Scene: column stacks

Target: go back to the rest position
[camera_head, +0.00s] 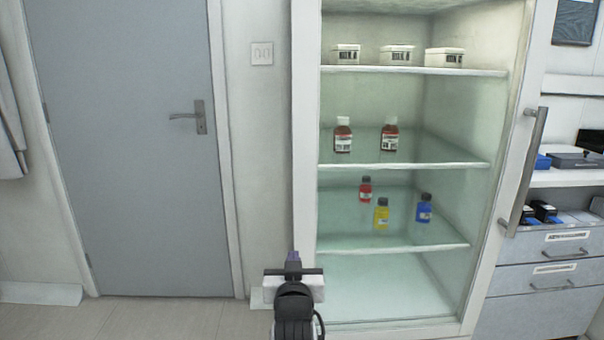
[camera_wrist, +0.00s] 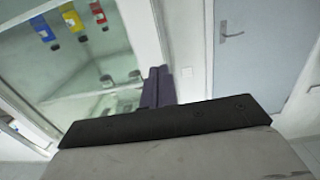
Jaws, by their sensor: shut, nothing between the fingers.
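My gripper (camera_head: 293,257) is in front of the lower left edge of the open cabinet (camera_head: 306,150) in the head view. Its dark purple fingers are together with nothing between them; they also show in the wrist view (camera_wrist: 158,87). The gripper is apart from the bottles. On a middle shelf stand a red bottle (camera_head: 365,190), a yellow bottle (camera_head: 381,215) and a blue bottle (camera_head: 424,210). These bottles appear at the upper left of the tilted wrist view.
Two brown bottles (camera_head: 343,138) (camera_head: 389,140) stand one shelf higher, and white boxes (camera_head: 397,56) sit above them. The cabinet door with its handle (camera_head: 528,165) is at the right, beside drawers (camera_head: 545,248). A closed grey door (camera_head: 135,150) is at the left. The floor (camera_head: 150,318) there is clear.

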